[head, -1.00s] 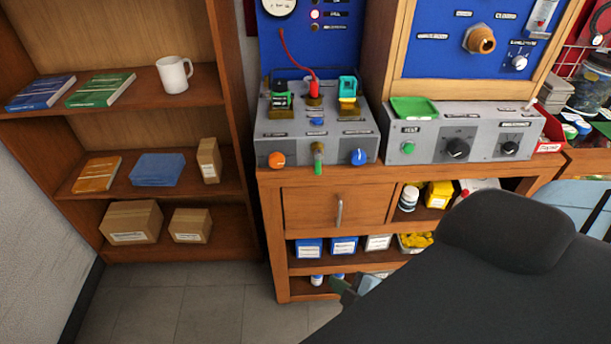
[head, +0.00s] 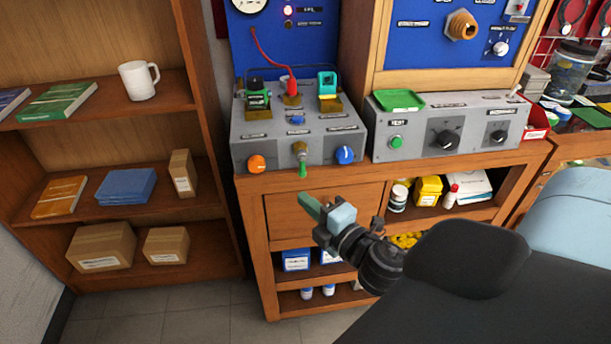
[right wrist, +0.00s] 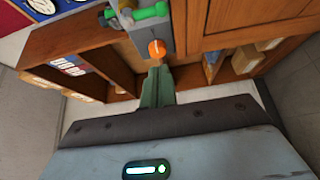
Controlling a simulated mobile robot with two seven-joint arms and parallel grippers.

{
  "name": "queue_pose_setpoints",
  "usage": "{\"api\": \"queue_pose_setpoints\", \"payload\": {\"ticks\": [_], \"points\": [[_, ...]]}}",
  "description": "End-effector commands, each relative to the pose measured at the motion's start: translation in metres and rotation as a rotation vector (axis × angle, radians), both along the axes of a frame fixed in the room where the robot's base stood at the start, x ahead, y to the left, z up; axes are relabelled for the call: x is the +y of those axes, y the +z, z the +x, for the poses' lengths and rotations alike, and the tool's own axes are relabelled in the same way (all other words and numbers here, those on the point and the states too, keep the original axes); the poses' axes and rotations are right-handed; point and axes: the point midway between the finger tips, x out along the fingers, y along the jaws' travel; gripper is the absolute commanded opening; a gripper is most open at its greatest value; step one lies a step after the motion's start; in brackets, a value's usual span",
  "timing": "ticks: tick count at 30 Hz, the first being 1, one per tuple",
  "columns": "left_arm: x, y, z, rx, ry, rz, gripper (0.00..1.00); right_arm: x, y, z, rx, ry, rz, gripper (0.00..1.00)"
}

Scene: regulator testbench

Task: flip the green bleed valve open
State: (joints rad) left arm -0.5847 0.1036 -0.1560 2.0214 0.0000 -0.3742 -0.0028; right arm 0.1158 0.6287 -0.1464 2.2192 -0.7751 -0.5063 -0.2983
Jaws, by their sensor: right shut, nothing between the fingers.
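The bleed valve is a brass fitting (head: 300,149) on the front of the grey regulator box, between an orange knob (head: 256,164) and a blue knob (head: 345,155). Its green lever (head: 303,170) hangs straight down. My right gripper (head: 308,204) is below the lever, in front of the wooden bench, apart from the valve. Its green fingers (right wrist: 157,84) are shut and empty. My left gripper is out of view.
A second grey box with black dials (head: 445,139) and a green tray (head: 399,100) stands to the right. The bench drawer (head: 288,209) is behind my right gripper. A wooden shelf (head: 120,205) with books and boxes stands at the left.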

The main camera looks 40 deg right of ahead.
Motion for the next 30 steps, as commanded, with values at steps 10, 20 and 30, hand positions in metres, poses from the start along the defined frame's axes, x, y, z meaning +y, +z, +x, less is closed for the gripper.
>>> {"api": "queue_pose_setpoints", "payload": {"ticks": [10, 20, 30], "points": [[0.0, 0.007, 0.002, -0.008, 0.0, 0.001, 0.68, -0.001, 0.003, 0.048, -0.004, -0.002, -0.001, 0.0], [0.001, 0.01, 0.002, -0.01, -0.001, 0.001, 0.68, -0.002, 0.002, 0.09, -0.002, -0.001, 0.0, 0.0], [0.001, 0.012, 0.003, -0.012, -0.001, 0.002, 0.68, -0.032, 0.0, 0.081, 0.0, -0.001, 0.0, 0.0]]}}
